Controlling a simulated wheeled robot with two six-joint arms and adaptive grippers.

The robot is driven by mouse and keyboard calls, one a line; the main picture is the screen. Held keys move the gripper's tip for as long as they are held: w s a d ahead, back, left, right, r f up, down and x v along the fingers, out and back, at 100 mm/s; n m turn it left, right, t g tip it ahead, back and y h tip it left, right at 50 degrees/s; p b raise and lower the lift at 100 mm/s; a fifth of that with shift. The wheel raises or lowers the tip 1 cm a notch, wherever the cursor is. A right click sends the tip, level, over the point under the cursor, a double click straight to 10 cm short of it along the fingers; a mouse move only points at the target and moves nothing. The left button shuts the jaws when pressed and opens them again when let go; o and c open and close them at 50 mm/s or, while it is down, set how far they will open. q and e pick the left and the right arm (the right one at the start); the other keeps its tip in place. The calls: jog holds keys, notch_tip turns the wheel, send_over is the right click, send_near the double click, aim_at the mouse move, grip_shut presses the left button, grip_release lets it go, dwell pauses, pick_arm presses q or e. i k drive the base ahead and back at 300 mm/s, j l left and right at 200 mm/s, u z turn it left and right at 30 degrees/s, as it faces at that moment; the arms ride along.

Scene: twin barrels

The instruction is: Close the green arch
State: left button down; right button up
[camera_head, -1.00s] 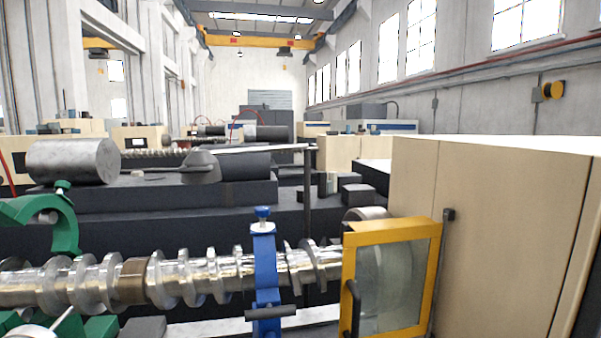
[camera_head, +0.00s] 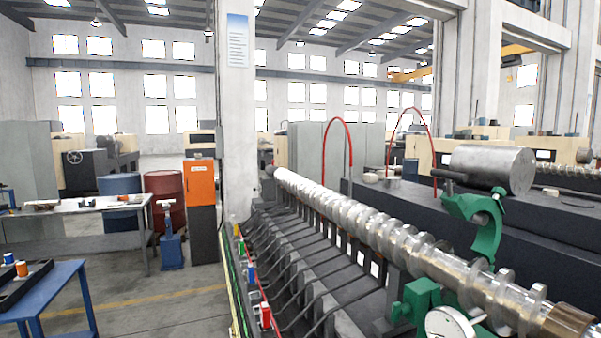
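The green arch (camera_head: 478,212) is at the right of the head view, beside and over the long shiny screw shaft (camera_head: 400,243). It stands raised and curved, with its open side facing left and down, so it looks swung open. A green base block (camera_head: 418,300) sits at the near side of the shaft below it. A round dial gauge (camera_head: 449,326) is in front of the base at the bottom edge. Neither of my grippers shows in this view.
The shaft runs away to the centre over a dark frame with several angled bars. A blue table (camera_head: 55,290) and a grey workbench (camera_head: 85,210) stand at left, with an orange box (camera_head: 200,183) on a dark pedestal.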

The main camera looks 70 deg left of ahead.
aim_at(488, 212)
jog(key=u, duration=1.35)
